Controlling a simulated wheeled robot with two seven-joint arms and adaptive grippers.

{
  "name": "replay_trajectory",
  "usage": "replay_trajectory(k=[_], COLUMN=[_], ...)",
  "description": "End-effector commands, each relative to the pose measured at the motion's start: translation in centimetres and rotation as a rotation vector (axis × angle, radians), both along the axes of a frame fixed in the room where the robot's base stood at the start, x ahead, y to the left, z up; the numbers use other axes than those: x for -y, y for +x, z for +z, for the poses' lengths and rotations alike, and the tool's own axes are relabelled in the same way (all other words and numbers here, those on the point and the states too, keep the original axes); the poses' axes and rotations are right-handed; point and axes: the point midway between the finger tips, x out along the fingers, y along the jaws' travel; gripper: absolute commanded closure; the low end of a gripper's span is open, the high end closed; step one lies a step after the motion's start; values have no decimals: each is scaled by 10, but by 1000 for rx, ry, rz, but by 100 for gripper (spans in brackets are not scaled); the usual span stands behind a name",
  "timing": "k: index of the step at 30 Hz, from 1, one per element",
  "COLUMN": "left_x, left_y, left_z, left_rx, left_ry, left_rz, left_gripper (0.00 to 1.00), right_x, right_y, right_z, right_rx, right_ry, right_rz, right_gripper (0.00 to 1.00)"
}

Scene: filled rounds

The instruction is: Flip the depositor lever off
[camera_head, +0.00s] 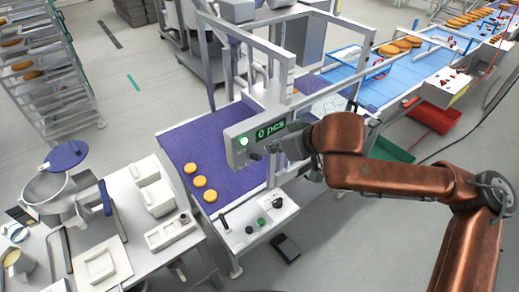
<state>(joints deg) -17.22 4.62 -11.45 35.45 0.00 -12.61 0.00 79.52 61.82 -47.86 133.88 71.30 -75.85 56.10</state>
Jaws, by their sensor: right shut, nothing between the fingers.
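A white control box (262,222) stands at the front of the purple belt. It has a small dark lever (224,219) at its left, a green button (261,221) and dark knobs. I cannot tell for sure whether this is the depositor lever or which way it is set. A grey counter box (254,136) above the belt reads "0 pcs" in green. My right gripper (258,153) comes in from the right, shut and empty, in front of the counter box's lower edge, above the control box. Whether it touches the box is unclear. My left gripper is out of view.
Several round golden items (199,181) lie on the purple belt (180,145). A white table (140,250) with a steel bowl (55,190) is at the left. A blue conveyor (375,90) runs to the back right. A red bin (435,117) stands beneath it.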

Motion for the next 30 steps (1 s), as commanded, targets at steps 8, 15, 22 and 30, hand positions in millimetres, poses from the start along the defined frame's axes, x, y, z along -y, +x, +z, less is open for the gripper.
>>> replay_trajectory(k=[8, 15, 22, 30], left_x=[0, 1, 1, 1], left_y=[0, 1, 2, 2], left_z=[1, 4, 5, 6], left_rx=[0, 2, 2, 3], left_ry=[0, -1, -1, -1], left_rz=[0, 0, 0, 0], left_gripper=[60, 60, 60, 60], right_x=[-12, -30, -41, -43], right_y=[15, 41, 56, 58], right_z=[-20, -49, -66, -70], right_rx=[-4, -2, 0, 1], right_ry=[0, 0, 0, 1], right_rz=[2, 1, 1, 1], right_gripper=[100, 100, 100, 100])
